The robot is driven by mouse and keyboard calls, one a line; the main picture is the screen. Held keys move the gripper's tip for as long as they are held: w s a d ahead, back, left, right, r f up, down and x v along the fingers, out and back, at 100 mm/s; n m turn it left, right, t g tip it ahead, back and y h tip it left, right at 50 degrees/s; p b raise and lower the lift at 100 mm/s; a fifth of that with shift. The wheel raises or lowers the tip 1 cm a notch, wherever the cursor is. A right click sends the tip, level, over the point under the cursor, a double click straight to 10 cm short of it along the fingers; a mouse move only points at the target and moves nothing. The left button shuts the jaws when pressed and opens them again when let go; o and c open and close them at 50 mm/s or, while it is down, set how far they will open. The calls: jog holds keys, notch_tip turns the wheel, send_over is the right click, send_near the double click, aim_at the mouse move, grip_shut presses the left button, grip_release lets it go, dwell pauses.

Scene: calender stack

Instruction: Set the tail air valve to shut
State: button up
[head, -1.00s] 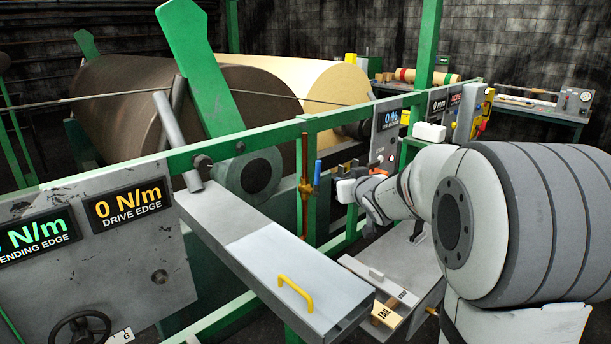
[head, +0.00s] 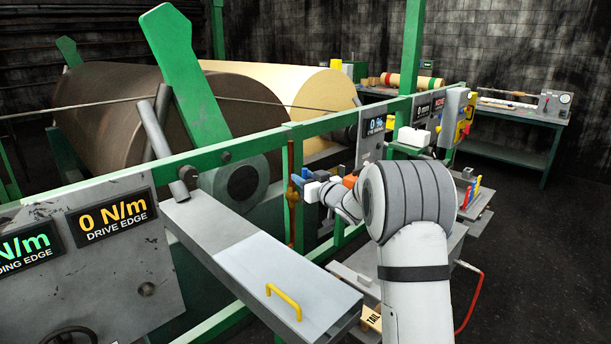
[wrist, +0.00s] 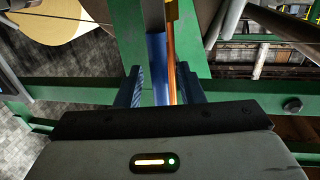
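My gripper (wrist: 160,82) is open, with one dark blue finger on each side of the lever and a small gap to each. In the head view my gripper (head: 301,183) is right at the valve, and it hides most of the lever there.
The green rail (head: 240,145) runs across just by my gripper. A grey tray with a yellow handle (head: 284,301) lies in front, left of my arm. A wooden TAIL tag (head: 371,319) is low by my arm. A panel reading 0 % (head: 374,127) stands right of the valve.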

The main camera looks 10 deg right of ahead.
jog(key=shift+w+a, duration=0.1)
jog(key=shift+w, duration=0.15)
jog(key=shift+c, duration=0.2)
grip_shut()
